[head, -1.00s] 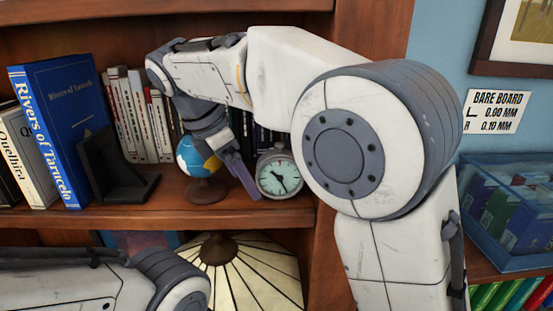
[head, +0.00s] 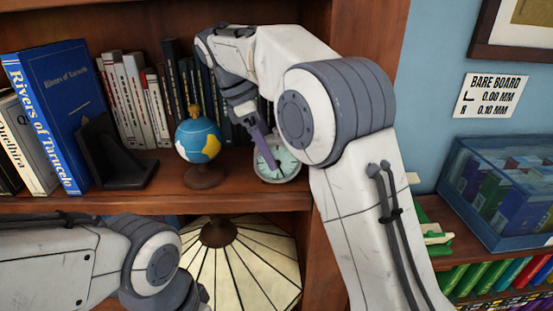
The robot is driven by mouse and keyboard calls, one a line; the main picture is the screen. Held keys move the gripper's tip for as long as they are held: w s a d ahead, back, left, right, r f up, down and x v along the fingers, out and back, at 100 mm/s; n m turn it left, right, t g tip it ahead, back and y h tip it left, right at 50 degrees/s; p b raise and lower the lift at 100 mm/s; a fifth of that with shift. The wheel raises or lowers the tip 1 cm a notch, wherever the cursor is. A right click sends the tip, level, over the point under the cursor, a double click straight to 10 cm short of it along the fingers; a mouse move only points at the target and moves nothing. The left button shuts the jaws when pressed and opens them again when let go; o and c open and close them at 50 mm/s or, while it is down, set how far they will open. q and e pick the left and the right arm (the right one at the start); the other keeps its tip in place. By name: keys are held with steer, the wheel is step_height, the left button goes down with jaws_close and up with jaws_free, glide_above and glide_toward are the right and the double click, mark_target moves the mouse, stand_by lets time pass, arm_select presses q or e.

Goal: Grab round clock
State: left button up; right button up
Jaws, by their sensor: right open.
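The round clock (head: 283,163) has a pale green face and a grey rim. It stands on the bookcase shelf, right of a small globe. My right gripper (head: 266,155) comes down from above, with a purple finger in front of the left part of the clock face. The gripper is open, and part of it is hidden behind my arm. I cannot tell whether the finger touches the clock. My left arm is at the lower left, and its gripper is not in view.
The globe (head: 198,141) stands close on the left. A black bookend (head: 115,155) and books (head: 62,110) are farther left, with dark books behind. A stained-glass lampshade (head: 235,265) is on the shelf below. A blue clear bin (head: 500,190) is at right.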

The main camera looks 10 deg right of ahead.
mark_target(290, 166)
steer(key=p+x, duration=0.2)
steer(key=x, duration=0.2)
steer(key=shift+s+d, duration=0.1)
steer(key=shift+s, duration=0.05)
steer(key=shift+d+f, duration=0.1)
steer(key=shift+f, duration=0.45)
jaws_close()
